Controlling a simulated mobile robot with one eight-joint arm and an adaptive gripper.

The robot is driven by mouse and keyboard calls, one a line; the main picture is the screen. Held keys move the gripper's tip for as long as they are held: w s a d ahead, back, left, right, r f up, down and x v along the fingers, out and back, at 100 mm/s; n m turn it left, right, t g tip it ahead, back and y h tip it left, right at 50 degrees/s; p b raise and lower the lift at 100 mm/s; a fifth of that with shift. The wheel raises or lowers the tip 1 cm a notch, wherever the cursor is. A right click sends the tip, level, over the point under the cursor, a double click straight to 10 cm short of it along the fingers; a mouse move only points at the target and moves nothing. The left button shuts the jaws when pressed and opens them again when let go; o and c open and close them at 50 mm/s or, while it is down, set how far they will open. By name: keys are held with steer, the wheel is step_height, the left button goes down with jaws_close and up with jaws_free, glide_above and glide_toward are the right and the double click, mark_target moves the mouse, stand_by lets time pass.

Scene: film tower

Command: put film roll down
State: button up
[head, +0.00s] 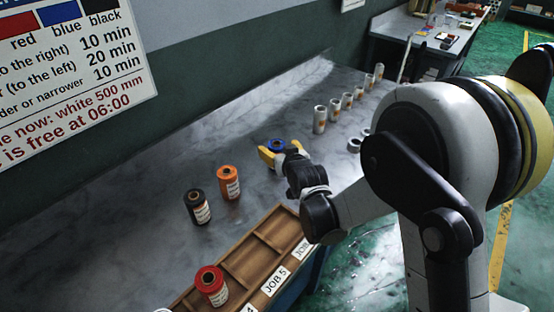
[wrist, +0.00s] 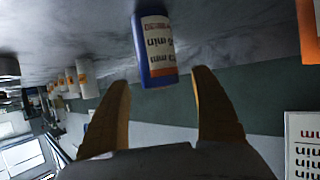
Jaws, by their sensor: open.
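A blue film roll (head: 277,144) with a white label stands on the grey table, between the yellow fingers of my gripper (head: 282,153). In the wrist view, which is upside down, the blue roll (wrist: 158,48) appears upright on the table top. My gripper (wrist: 161,78) is open there, with a finger on each side of the roll and visible gaps between. Most of the roll's body is hidden in the head view.
An orange roll (head: 228,183) and a black roll (head: 198,207) stand to the left. Several white rolls (head: 320,119) stand in a row behind right. A wall sign (head: 70,75) hangs left.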

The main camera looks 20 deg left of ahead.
steer(key=shift+x, duration=1.05)
steer(key=shift+c, duration=0.2)
steer(key=c, duration=1.4)
